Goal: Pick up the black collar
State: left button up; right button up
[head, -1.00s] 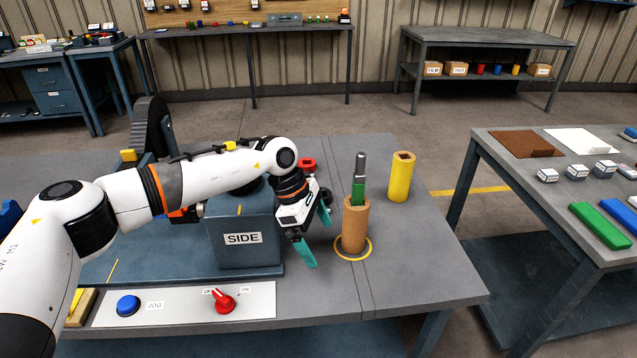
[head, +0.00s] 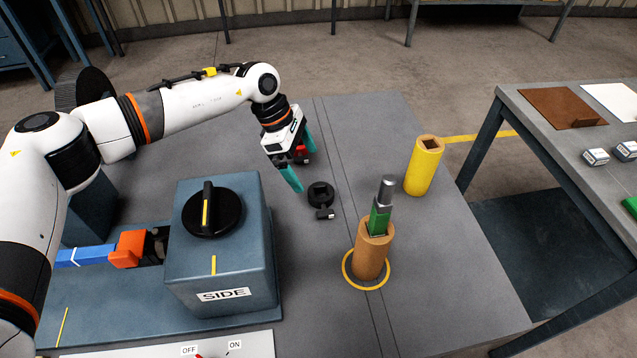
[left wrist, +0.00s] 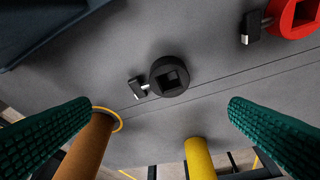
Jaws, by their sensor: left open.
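The black collar (head: 321,194) lies on the grey table. It is a black ring with a square hole and a small side piece with a black block. In the left wrist view the collar (left wrist: 169,77) lies between and beyond the fingertips, apart from them. My left gripper (head: 299,165) is open and empty, above the table and up-left of the collar in the head view. Its teal fingers (left wrist: 160,125) are spread wide in the left wrist view. My right gripper is not in view.
A red collar (left wrist: 294,18) lies near the black one, partly behind my left fingers in the head view. An orange-brown post (head: 371,254) holds a green-and-metal piece (head: 381,208). A yellow post (head: 424,166) stands to the right. The blue SIDE box (head: 220,260) stands left.

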aim_at(320, 192)
pick_arm(q)
jog(key=x, duration=0.4)
jog(key=shift+s+d+r+p, duration=0.1)
jog(key=shift+s+d+p, duration=0.1)
jog(key=shift+s+p, duration=0.2)
jog(key=shift+w+d+f, duration=0.15)
jog(key=shift+f, duration=0.45)
jog(key=p+x, duration=0.1)
jog(key=x, duration=0.3)
jog(key=shift+w+f+p, duration=0.1)
jog(key=shift+f+p, duration=0.1)
jog(key=shift+p, duration=0.15)
jog(key=shift+d+f, duration=0.1)
jog(key=shift+f, duration=0.15)
jog(key=shift+w+r, duration=0.1)
jog(key=c, duration=0.9)
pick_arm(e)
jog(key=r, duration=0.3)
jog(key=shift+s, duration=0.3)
